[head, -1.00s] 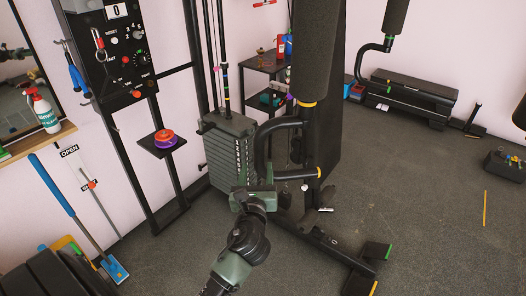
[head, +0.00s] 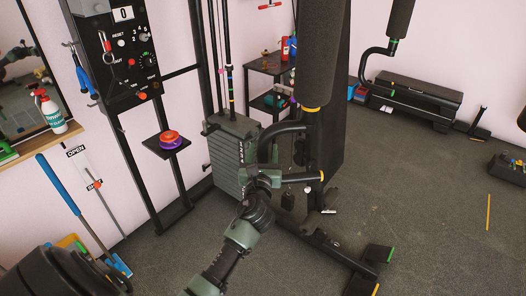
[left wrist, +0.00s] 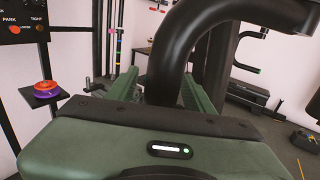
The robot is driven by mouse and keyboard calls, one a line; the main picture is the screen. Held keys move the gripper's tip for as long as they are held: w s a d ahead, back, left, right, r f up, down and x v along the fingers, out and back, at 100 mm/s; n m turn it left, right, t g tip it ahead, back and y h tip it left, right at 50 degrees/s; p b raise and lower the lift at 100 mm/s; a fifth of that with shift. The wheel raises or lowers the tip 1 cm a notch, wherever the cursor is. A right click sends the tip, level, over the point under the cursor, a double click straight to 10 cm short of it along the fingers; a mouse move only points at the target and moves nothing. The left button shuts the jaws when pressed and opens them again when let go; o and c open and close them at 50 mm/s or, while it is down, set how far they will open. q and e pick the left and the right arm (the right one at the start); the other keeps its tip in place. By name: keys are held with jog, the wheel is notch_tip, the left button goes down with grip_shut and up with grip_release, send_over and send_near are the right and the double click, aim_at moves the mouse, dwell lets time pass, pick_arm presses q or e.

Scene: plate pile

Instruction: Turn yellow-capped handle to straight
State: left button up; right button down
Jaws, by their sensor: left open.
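The yellow-capped handle (head: 301,178) is a bent black tube on the gym machine. In the head view its lower end points right and bears a yellow-orange cap (head: 321,176). My left gripper (head: 267,174) is at the handle's left bend and covers part of it. In the left wrist view the green fingers of my left gripper (left wrist: 159,82) stand apart, with the black tube (left wrist: 178,50) between them, curving up and right. Whether a finger touches the tube cannot be told. The cap does not show in the wrist view. My right gripper is not in view.
A weight stack (head: 226,155) stands just behind and left of my gripper. A foam roller (head: 322,50) hangs above the handle. The machine's foot bar (head: 325,245) runs along the floor. Open floor (head: 430,200) lies to the right.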

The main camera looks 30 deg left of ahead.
pick_arm(q)
grip_shut()
dwell(1.3)
